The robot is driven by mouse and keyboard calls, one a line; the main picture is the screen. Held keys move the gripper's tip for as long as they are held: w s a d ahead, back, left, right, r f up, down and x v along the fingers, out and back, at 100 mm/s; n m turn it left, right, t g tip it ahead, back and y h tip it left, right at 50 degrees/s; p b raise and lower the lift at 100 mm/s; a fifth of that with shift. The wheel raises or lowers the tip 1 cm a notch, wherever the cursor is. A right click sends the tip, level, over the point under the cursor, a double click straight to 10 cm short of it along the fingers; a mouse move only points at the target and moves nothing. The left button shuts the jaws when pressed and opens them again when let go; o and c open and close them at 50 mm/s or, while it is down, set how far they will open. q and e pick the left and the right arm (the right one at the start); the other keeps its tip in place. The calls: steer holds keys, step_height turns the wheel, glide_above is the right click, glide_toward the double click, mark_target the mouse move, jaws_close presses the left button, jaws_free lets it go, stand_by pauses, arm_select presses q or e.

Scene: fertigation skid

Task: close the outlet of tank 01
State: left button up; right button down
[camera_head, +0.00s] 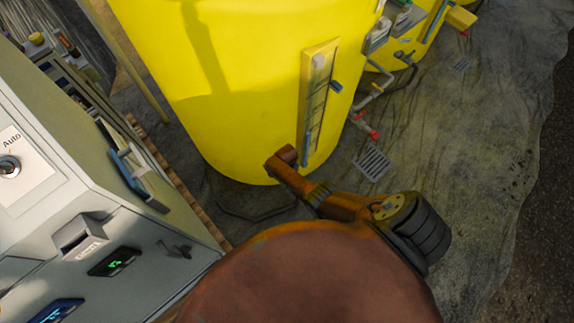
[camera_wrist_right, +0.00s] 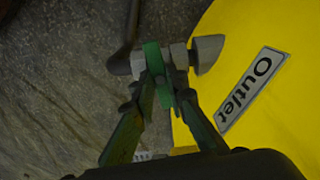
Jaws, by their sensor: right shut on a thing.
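The yellow tank (camera_head: 245,70) stands in the middle of the head view, with a level gauge strip (camera_head: 318,95) on its front. In the right wrist view its yellow wall (camera_wrist_right: 285,115) carries an "Outlet" label (camera_wrist_right: 250,88). Beside the label a grey outlet valve (camera_wrist_right: 178,56) joins the wall through a grey cone. A green handle (camera_wrist_right: 152,58) sits on the valve, roughly across the pipe. My right gripper (camera_wrist_right: 163,82) is shut on the green handle. In the head view my arm hides the outlet and the gripper. My left gripper is not in view.
A grey control cabinet (camera_head: 95,215) with an Auto knob stands at the left. A second yellow tank (camera_head: 412,45) with piping and a red-ended fitting (camera_head: 373,134) is at the upper right. A floor drain grate (camera_head: 372,163) lies beside the tank. The wet floor at right is clear.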

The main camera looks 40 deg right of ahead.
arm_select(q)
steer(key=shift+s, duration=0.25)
arm_select(e)
steer(key=shift+m, duration=0.6)
steer(key=c, duration=1.9)
jaws_free()
steer(key=shift+c, duration=0.2)
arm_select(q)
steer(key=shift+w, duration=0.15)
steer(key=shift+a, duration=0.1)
arm_select(e)
steer(key=shift+w+a+r, duration=0.1)
steer(key=shift+r, duration=0.75)
step_height(320, 180, up, 10)
steer(key=shift+r, duration=0.15)
